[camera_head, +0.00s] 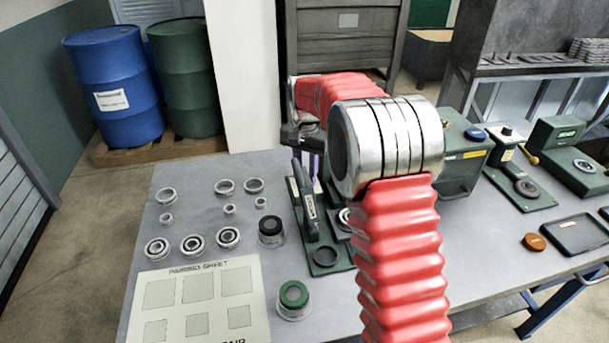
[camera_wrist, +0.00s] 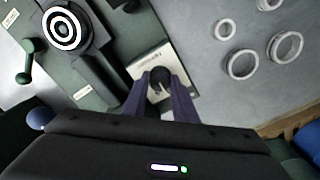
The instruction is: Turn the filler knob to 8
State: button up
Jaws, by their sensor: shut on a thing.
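The filler knob (camera_wrist: 157,90) is a small dark knob with a pale pointer mark, seen in the wrist view on a light dial plate (camera_wrist: 148,62). The numbers on the plate are too small to read, so I cannot tell the knob's setting. My gripper (camera_wrist: 159,82) has its two purple fingers on either side of the knob, shut on it. In the head view my gripper (camera_head: 313,163) shows only in part, behind my red arm, and the knob is hidden there.
A green fixture (camera_head: 325,259) stands close by. A bearing (camera_wrist: 62,25) and a green lever (camera_wrist: 28,62) are beside the dial. Several loose rings (camera_head: 225,187) and a pairing sheet (camera_head: 200,297) lie on the table (camera_head: 140,243). Green machines (camera_head: 462,145) stand to the right.

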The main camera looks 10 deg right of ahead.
jog(key=shift+r+n, duration=0.1)
jog(key=shift+n, duration=0.4)
jog(key=o, duration=1)
jog(key=shift+o, duration=0.2)
notch_tip(320, 180, up, 14)
jog(key=shift+f, duration=0.2)
